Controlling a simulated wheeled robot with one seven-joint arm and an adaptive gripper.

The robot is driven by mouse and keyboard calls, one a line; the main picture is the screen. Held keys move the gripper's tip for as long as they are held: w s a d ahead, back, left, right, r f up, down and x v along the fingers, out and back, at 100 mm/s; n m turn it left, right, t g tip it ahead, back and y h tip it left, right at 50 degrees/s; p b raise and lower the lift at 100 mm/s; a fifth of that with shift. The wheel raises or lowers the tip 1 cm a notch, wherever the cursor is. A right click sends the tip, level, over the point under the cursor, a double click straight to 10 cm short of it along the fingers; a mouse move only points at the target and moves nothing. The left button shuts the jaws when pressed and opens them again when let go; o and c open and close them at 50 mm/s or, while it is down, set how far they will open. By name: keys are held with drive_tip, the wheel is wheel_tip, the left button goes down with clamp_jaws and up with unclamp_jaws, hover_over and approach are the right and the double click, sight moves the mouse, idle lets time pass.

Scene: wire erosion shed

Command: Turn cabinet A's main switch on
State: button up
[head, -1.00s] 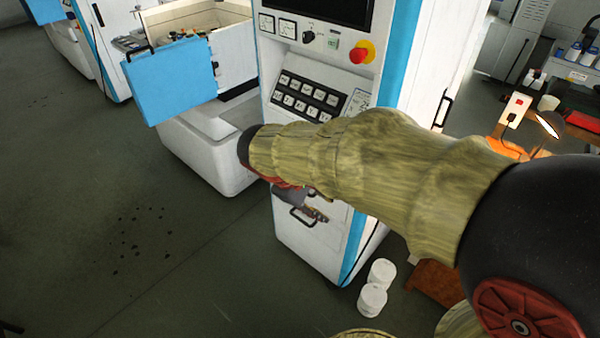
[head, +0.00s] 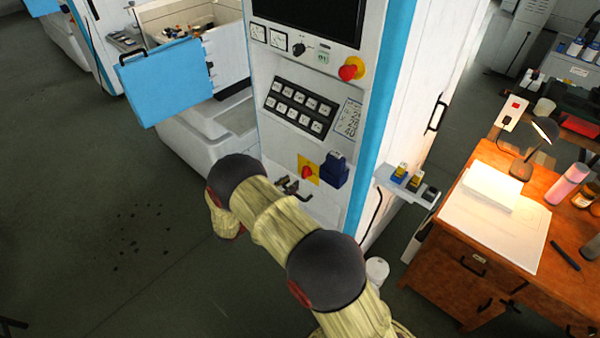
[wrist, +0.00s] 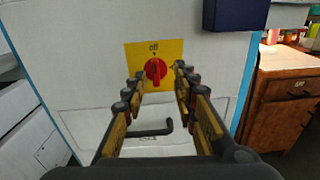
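The main switch (head: 307,172) is a red rotary knob on a yellow plate, low on the front of the white and blue cabinet (head: 330,78). In the wrist view the knob (wrist: 155,69) sits under the word "off" on its plate (wrist: 171,49), with its grip close to upright. My gripper (wrist: 158,78) is open, its two padded fingers left and right of the knob in the picture. I cannot tell how far the fingertips are from the panel. In the head view my gripper (head: 290,187) shows just below the switch, partly hidden by my arm.
A dark blue box (head: 335,170) juts out right of the switch. A black handle (wrist: 150,131) sits below it. A small shelf (head: 405,184) and a wooden desk (head: 480,262) with a lamp stand to the right. Open floor (head: 90,210) lies left.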

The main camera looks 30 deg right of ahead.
sight(305, 172)
drive_tip(key=f+x, duration=0.1)
drive_tip(key=x, duration=0.6)
drive_tip(key=shift+w+n+t, duration=0.3)
drive_tip(key=shift+w+n, duration=0.1)
drive_tip(key=shift+w, duration=0.05)
drive_tip(key=shift+d, duration=0.1)
drive_tip(key=shift+c, duration=0.7)
clamp_jaws()
